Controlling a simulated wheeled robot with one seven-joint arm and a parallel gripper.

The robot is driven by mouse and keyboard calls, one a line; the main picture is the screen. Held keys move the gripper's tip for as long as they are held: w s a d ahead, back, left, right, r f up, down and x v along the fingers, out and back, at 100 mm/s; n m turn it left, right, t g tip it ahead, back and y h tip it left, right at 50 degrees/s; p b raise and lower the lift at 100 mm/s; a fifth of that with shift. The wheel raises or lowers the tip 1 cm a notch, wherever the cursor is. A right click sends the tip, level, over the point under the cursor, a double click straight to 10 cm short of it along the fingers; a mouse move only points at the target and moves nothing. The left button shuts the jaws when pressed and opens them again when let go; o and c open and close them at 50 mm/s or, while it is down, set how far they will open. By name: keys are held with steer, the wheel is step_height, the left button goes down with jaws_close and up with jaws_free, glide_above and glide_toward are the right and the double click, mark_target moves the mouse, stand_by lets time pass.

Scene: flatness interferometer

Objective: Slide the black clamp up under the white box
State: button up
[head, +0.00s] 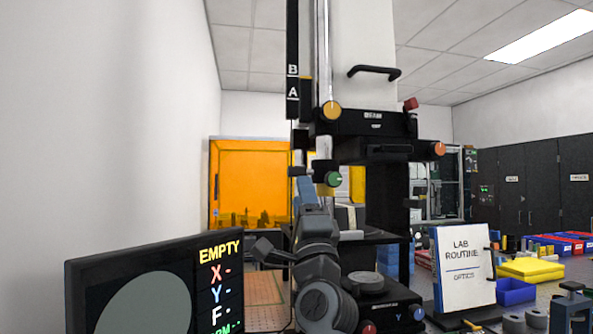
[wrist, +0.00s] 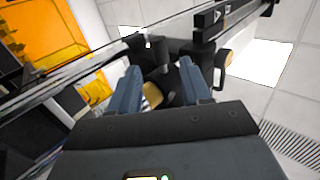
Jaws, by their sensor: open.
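A black clamp with a green-faced knob (head: 334,179) sits on the upright silver rod in the head view, well below the white box (head: 365,60). My gripper (head: 306,184) is at the clamp's left side, its blue-grey fingers pointing up towards it. In the wrist view my gripper (wrist: 160,68) is open, with black clamp parts and a tan knob (wrist: 153,95) between and just beyond the fingers. I cannot tell whether either finger touches. The clamp's far side is hidden.
A black carriage (head: 375,122) with a yellow knob is between the clamp and the white box. A dark scale bar marked B and A (head: 292,80) runs beside the rod. A monitor (head: 150,285) stands front left.

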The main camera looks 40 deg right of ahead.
mark_target(298, 171)
steer(key=p+x, duration=0.2)
steer(key=x, duration=0.5)
steer(key=shift+w+r, duration=0.2)
steer(key=shift+r, duration=0.05)
steer(key=shift+d, duration=0.1)
jaws_close()
